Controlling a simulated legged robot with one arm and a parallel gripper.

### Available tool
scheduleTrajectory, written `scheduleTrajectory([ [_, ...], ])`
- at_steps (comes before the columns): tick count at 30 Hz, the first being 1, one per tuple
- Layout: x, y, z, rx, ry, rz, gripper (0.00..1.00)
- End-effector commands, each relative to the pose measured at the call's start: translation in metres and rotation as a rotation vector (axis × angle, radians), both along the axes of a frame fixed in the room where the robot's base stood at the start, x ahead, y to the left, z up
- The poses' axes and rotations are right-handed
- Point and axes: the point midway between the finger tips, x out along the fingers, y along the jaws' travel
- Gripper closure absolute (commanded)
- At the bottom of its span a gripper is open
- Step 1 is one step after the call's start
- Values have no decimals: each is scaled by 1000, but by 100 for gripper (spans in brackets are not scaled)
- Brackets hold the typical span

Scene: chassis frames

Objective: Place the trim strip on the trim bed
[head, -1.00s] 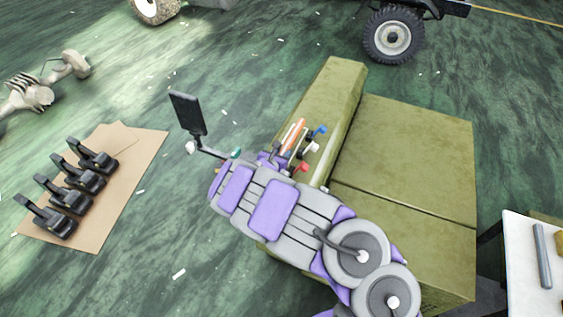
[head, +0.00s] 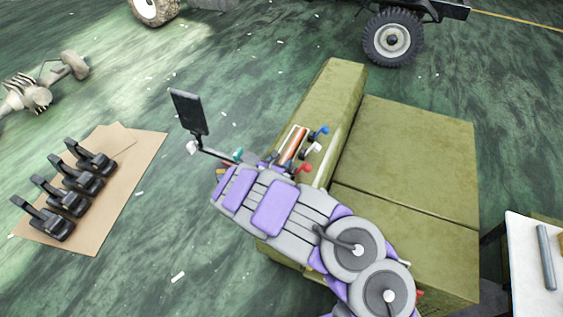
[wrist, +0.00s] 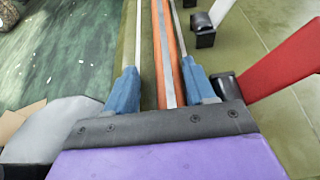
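The trim strip is orange with a pale stripe along it; it shows in the wrist view (wrist: 160,45) and in the head view (head: 293,147). It lies lengthwise over the olive block between two thin white lines (wrist: 137,40), which look like the edges of the trim bed. Whether it rests fully on the bed is hard to tell. My gripper (wrist: 160,85) has its two blue fingers apart, one on each side of the strip. A gap shows beside the left finger; the right finger is close to the strip. My arm hides the near end.
Clamps with blue (head: 320,131), white (head: 312,148) and red (head: 303,168) ends stand right of the strip. A black panel (head: 188,112) on a stalk rises at left. Olive boxes (head: 410,150) fill the right. Several black tools (head: 70,190) lie on cardboard at left.

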Motion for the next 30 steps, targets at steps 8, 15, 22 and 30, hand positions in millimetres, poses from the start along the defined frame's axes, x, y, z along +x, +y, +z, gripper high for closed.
scheduleTrajectory([
  [8, 0, -2, 0, 4, 2, 2, 41],
  [15, 0, -2, 0, 3, 2, 1, 41],
  [22, 0, 0, 5, 1, 2, 1, 41],
  [30, -42, 16, 26, -1, -1, 7, 41],
])
